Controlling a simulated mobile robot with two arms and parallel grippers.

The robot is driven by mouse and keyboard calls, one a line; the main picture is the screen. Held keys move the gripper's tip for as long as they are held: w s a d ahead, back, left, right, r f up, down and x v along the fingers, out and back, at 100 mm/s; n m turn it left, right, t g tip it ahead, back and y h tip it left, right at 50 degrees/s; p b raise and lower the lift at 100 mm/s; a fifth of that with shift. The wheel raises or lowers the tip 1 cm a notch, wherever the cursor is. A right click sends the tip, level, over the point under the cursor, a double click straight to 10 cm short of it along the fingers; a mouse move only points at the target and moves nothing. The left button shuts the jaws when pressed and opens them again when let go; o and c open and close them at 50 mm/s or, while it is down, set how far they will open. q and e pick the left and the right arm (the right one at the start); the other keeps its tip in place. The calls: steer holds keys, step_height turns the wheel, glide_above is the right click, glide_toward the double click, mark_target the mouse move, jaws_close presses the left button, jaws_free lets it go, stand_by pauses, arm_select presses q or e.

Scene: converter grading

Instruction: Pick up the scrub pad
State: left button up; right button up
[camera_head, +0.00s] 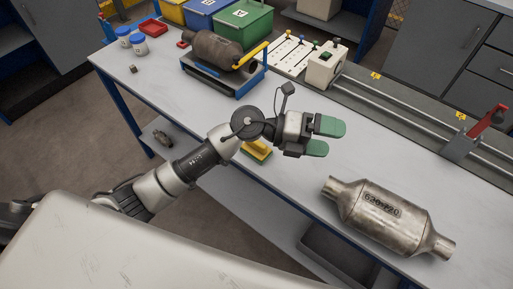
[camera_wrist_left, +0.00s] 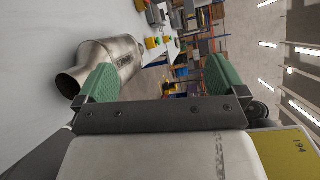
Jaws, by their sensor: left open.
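A small yellow block with a darker green underside, which looks like the scrub pad (camera_head: 257,151), lies near the table's front edge in the head view. My left wrist hides part of it. My left gripper (camera_head: 323,138) has green fingertips. It is open and empty, past the pad to the right, pointing right over the table. In the left wrist view the open fingers (camera_wrist_left: 160,78) have nothing between them. I cannot make out the pad for certain in that view. My right gripper is not in view.
A metal converter (camera_head: 378,215) lies on the table (camera_head: 180,98) at right and shows in the wrist view (camera_wrist_left: 117,60). Another converter (camera_head: 212,50) rests on a blue stand. Red, yellow, blue and green bins (camera_head: 240,22) stand behind. A rail (camera_head: 400,107) runs along the back right.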

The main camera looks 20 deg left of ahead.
arm_select(q)
steer(key=w+a+f+m+g+y, duration=0.1)
steer(key=a+f+m+g+y, duration=0.25)
steer(key=f+y, duration=0.3)
steer(key=t+y, duration=0.1)
steer(key=y, duration=0.9)
glide_above(256, 145)
steer(key=shift+w+f, duration=0.25)
steer(key=f, duration=0.4)
steer(key=shift+a+f, duration=0.2)
steer(key=shift+f, duration=0.05)
steer(key=f, duration=0.1)
steer(key=f+p, duration=0.1)
steer(key=f, duration=0.2)
steer(key=shift+w+f, duration=0.3)
steer(key=shift+f, duration=0.1)
steer(key=shift+f+p, duration=0.3)
steer(key=shift+f, duration=0.25)
steer(key=c, duration=0.6)
